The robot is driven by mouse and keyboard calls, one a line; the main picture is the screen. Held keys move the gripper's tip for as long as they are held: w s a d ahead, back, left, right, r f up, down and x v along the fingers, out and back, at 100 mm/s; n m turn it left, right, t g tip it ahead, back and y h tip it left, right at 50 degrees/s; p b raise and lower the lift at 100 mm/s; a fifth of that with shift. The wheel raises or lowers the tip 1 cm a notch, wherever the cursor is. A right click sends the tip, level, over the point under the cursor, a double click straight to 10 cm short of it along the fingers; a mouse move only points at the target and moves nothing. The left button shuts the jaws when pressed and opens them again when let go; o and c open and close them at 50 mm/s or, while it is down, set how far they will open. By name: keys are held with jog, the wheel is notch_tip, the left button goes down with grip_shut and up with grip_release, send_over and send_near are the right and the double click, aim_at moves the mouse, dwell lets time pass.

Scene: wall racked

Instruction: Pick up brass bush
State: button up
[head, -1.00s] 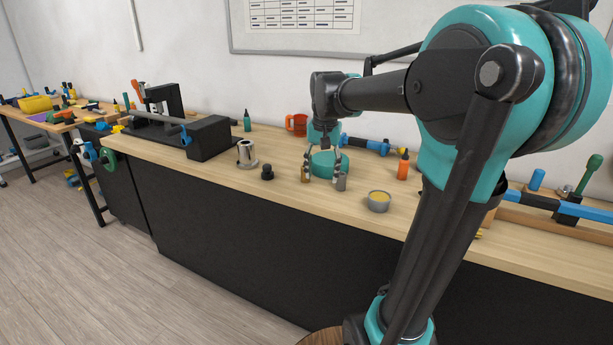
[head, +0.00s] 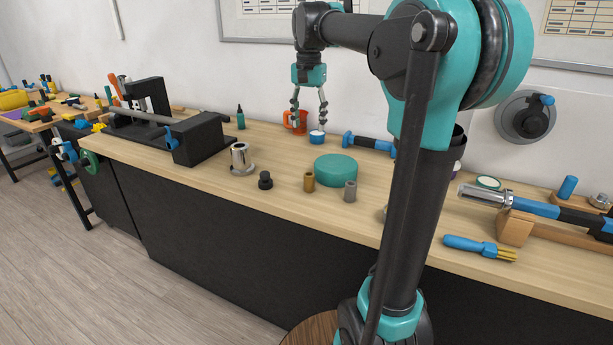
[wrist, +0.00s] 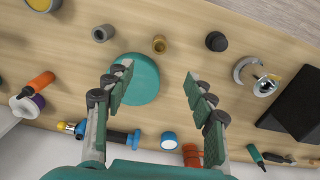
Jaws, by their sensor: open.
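The brass bush (head: 309,182) is a small gold-brown hollow cylinder standing upright on the wooden bench, just in front of a teal round block. In the wrist view the brass bush (wrist: 159,44) shows from above with its dark bore, beyond the fingertips and between their lines. My gripper (head: 309,119) is open and empty, raised above the back of the bench, well apart from the bush. In the wrist view its two fingers (wrist: 156,78) are spread wide over the bench.
The teal round block (head: 336,170) stands close behind the bush. A grey bush (head: 350,191) is at its right and a black knobbed part (head: 265,180) at its left. A steel flanged sleeve (head: 241,158) stands farther left. Bare bench lies in front.

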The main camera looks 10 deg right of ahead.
send_over(309, 182)
jog(key=w, duration=0.2)
notch_tip(309, 182, down, 12)
jog(key=shift+s+f, duration=0.1)
jog(key=shift+s, duration=0.05)
jog(key=shift+w+d+f, duration=0.1)
jog(key=shift+d+f, duration=0.05)
jog(key=shift+f, duration=1.15)
jog(key=shift+w+d+f, duration=0.1)
jog(key=shift+d+f, duration=0.05)
jog(key=shift+f, duration=1.15)
jog(key=shift+c, duration=0.3)
grip_shut()
